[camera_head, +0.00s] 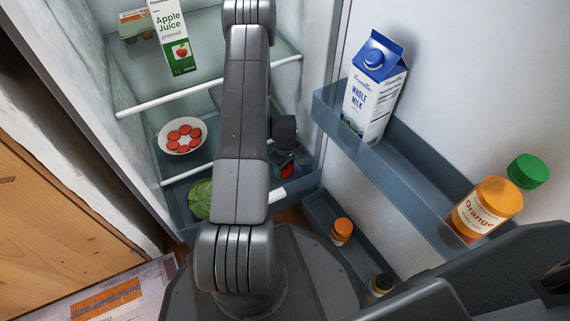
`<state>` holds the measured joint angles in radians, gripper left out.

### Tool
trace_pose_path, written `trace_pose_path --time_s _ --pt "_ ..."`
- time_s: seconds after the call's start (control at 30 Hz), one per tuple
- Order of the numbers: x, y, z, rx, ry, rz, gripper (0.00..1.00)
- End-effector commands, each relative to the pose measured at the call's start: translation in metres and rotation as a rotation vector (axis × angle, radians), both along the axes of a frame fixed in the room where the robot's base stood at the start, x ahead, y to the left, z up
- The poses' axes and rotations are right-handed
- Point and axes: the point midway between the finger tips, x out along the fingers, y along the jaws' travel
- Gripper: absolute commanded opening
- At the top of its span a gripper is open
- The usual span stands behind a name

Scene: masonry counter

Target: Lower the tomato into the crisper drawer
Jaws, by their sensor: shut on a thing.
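The tomato (287,171) shows as a small red patch at my gripper (287,164), right of my arm. My gripper is shut on it, and its fingers hide most of it. The crisper drawer (272,205) is the bluish bin at the bottom of the fridge, and my arm hides its middle. The tomato appears over the drawer's right part; I cannot tell its height above the drawer floor. A green cabbage (200,199) lies in the drawer's left part.
A plate (181,150) of red slices is on the shelf above the drawer. Apple juice (174,38) and an egg carton (137,24) stand higher. The open door at right holds a milk carton (373,88), an orange bottle (483,210) and small jars (342,231).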

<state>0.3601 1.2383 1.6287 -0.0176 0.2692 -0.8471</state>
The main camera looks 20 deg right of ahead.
Motion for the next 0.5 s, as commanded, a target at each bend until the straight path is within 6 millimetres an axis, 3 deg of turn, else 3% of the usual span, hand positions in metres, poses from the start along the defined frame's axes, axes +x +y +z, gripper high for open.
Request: trace_pose_path --time_s 0.5 --pt "0.0 0.0 -0.026 0.0 0.0 0.0 0.33"
